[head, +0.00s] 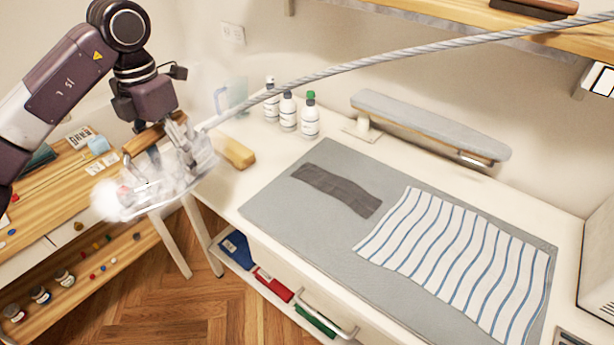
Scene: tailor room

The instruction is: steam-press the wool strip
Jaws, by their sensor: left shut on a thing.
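The dark grey wool strip (338,190) lies on the grey pressing mat (290,228), a little wavy, at the mat's back left. My left gripper (165,138) is shut on the brown handle of the steam iron (185,172). It holds the iron in the air off the left end of the white table, apart from the strip and the mat. White steam surrounds the iron and blurs its soleplate. My right gripper is out of view.
A blue-striped cloth (455,262) covers the mat's right part. Several bottles (310,118), a tan block (239,153) and a padded sleeve board (430,126) stand behind. A grey hose (400,58) runs from the iron to the upper right. A wooden workbench (75,185) is at left.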

